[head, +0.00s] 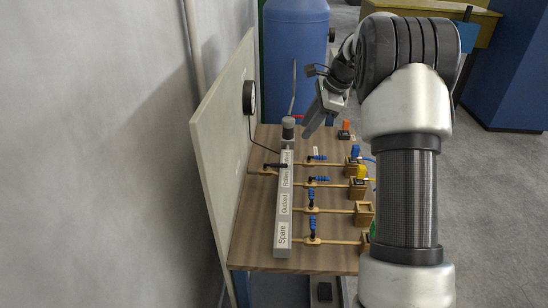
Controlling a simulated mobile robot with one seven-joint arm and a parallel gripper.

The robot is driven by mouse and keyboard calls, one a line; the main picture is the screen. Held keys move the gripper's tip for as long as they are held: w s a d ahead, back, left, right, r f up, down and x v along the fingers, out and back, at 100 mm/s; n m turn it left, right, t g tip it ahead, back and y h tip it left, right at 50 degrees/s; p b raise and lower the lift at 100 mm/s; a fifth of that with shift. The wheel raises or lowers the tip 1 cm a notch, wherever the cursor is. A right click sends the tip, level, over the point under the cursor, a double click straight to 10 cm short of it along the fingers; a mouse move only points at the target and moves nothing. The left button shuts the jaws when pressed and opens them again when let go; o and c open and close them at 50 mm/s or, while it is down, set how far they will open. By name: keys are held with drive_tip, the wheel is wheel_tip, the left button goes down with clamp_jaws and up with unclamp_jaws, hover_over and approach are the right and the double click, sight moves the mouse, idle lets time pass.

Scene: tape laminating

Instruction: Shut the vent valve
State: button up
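A grey manifold block (283,232) stands on the wooden bench top, with readable labels "Spare", "Outfeed" and "Rollers". Brass branch pipes leave its right side with blue-handled valves. The two far blue handles (320,179) lie along their pipes; the two near ones (312,223) stand across theirs. A black-handled valve (274,165) sits at the manifold's left side, its handle roughly along its pipe. No readable label says "vent", so I cannot tell which valve that is. My gripper (315,122) hangs above the bench's far part, apart from the valves; its finger opening is unclear.
A pale upright panel (222,150) with a round gauge (249,97) borders the bench (248,225) on the left. A blue tank (296,40) stands behind. An orange fitting (345,127) and wooden blocks (363,212) line the right side. My arm hides the right edge.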

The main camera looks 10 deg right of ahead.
sight(284, 165)
drive_tip(key=shift+m, duration=0.4)
drive_tip(key=x, duration=1.2)
drive_tip(key=p+x, duration=0.1)
drive_tip(key=x, duration=0.6)
drive_tip(key=shift+w+d+f, duration=0.1)
drive_tip(key=shift+w+d, duration=0.1)
drive_tip(key=shift+w, duration=0.15)
clamp_jaws()
